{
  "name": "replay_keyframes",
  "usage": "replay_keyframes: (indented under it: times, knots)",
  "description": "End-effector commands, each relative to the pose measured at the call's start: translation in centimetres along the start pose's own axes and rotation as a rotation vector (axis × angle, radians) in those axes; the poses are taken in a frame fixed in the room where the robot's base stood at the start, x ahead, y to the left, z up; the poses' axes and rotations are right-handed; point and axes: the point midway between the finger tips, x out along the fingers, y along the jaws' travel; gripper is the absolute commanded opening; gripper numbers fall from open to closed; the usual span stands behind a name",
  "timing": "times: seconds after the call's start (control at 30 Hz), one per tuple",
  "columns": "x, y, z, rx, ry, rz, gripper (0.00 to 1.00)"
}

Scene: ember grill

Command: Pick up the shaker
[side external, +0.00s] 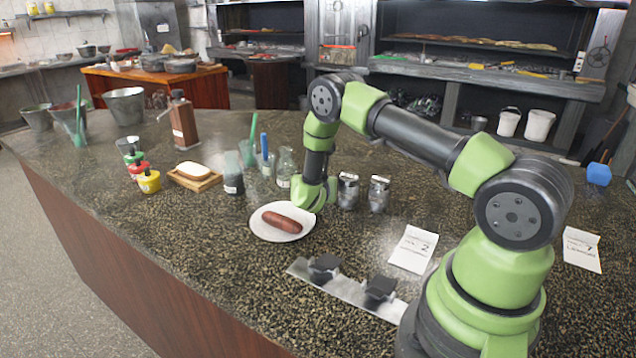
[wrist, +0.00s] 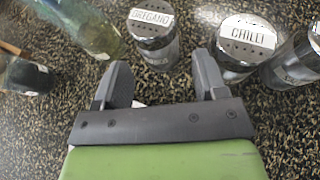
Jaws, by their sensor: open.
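Metal-topped shakers stand upright on the counter. In the wrist view one is labelled OREGANO (wrist: 152,38), one reads CHILLI (wrist: 243,45), and a third shaker (wrist: 294,62) is cut off by the right edge. In the side view two shakers, a left one (side external: 348,192) and a right one (side external: 379,195), show just right of my wrist. My gripper (wrist: 160,80) is open and empty, its fingers spread toward the oregano and chilli shakers without holding either. In the side view my green wrist hides the fingers.
A white plate (side external: 262,231) with a sausage (side external: 282,221) lies close in front of my wrist. A glass bottle (side external: 286,168) and a dark jar (side external: 233,180) stand left. Paper cards (side external: 413,250) and a metal strip (side external: 345,290) lie nearer my base.

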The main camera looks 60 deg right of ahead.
Motion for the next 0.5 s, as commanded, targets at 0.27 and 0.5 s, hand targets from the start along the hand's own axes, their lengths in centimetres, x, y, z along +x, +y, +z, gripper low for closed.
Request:
replay_keyframes:
  times: [0.27,0.5]
  knots:
    - [2.0,0.1,0.0,0.001,0.000,-0.001,0.65]
    - [5.0,0.2,0.2,0.003,0.001,-0.003,0.65]
